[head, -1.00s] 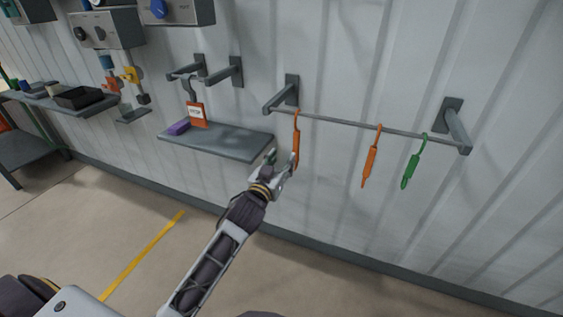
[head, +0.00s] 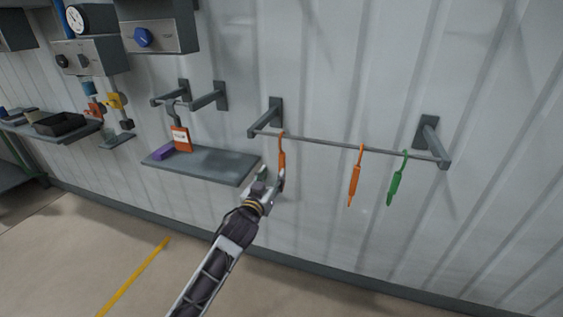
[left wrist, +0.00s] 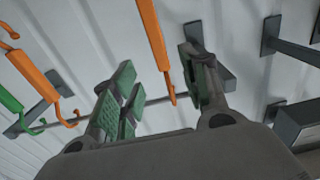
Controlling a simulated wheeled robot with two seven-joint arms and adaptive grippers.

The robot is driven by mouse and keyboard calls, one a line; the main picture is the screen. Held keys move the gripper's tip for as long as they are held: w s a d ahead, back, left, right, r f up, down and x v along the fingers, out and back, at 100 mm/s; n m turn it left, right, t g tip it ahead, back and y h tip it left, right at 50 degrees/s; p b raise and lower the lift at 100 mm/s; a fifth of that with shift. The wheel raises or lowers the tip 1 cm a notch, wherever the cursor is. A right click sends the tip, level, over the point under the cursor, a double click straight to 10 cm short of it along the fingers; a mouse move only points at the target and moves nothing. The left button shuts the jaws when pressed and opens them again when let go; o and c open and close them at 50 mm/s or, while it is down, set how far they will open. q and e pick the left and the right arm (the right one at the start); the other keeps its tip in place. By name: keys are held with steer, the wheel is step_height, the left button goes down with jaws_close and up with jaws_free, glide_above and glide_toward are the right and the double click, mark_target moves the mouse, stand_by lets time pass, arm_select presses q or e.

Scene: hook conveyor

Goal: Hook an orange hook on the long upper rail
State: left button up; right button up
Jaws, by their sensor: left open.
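The long rail (head: 315,141) runs along the wall between two brackets. A left orange hook (head: 282,153) hangs near its left end, a second orange hook (head: 354,185) and a green hook (head: 395,187) hang further right. My left gripper (head: 272,180) is open at the lower end of the left orange hook. In the left wrist view, that orange hook (left wrist: 156,45) shows between the open fingers (left wrist: 160,88); I cannot tell whether they touch it. The second orange hook (left wrist: 32,72) and green hook (left wrist: 12,101) are at the left there. My right gripper is out of view.
A grey shelf (head: 215,164) with a purple block (head: 163,152) is left of my gripper. Wall control boxes (head: 160,37) are at upper left.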

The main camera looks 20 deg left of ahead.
mark_target(281, 162)
arm_select(q)
steer(key=w, duration=0.4)
steer(key=shift+w+d, duration=0.1)
steer(key=shift+w, duration=0.8)
steer(key=shift+w+p, duration=0.4)
steer(key=shift+w, duration=1.35)
steer(key=shift+w+d, duration=0.1)
steer(key=shift+w, duration=0.4)
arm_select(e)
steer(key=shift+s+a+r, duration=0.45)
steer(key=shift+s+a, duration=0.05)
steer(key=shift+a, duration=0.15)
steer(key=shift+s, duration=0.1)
